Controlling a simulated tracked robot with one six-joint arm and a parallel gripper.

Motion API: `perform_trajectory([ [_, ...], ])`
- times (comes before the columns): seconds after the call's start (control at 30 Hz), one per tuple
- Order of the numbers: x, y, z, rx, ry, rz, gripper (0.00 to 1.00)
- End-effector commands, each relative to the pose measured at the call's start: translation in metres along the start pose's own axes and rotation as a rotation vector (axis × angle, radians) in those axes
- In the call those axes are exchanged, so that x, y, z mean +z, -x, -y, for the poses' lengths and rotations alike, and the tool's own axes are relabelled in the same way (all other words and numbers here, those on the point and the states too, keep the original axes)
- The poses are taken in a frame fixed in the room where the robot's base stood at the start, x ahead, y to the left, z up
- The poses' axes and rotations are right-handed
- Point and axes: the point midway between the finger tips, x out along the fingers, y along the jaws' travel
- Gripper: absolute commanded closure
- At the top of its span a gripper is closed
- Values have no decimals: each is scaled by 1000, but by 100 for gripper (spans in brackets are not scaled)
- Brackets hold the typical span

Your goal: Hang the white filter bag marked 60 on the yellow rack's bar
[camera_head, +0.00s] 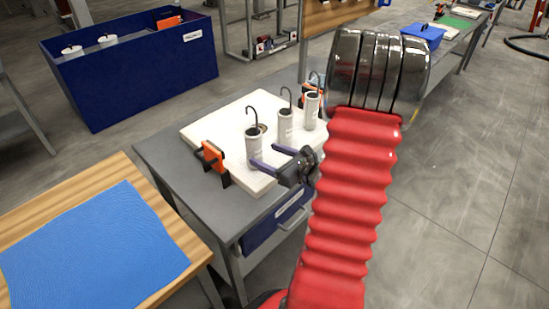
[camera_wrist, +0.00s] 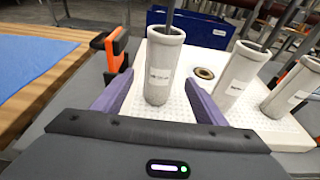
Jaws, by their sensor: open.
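Three white cylindrical filter bags with dark hooks stand upright on a white board (camera_head: 262,182). The left, nearest bag (camera_head: 254,148) fills the middle of the wrist view (camera_wrist: 160,66). The middle bag (camera_head: 286,128) and the right bag (camera_head: 311,112) stand behind it; in the wrist view they are to its right. Each has a small label too small to read, so I cannot tell which is marked 60. My gripper (camera_head: 267,157) has purple fingers, open and empty. In the wrist view the fingertips lie either side of the nearest bag's lower part. I cannot make out the yellow rack.
Orange-and-black clamps (camera_head: 213,158) stand at the board's edges. A round hole (camera_wrist: 204,73) shows in the board. A wooden table with a blue cloth (camera_head: 95,250) is at left. A dark blue bin (camera_head: 140,75) stands behind. Floor at right is clear.

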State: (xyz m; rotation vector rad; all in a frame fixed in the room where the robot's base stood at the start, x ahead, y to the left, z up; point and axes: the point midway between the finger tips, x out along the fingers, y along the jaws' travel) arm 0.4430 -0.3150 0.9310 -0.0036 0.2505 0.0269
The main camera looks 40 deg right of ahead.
Motion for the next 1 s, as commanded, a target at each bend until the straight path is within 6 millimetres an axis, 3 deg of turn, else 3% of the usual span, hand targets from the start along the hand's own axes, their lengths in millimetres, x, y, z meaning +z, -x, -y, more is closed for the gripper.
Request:
perform_trajectory([
  [0.7, 0, -60, -1, 3, 1, 1, 34],
  [1.0, 0, -70, -1, 2, 0, 0, 34],
])
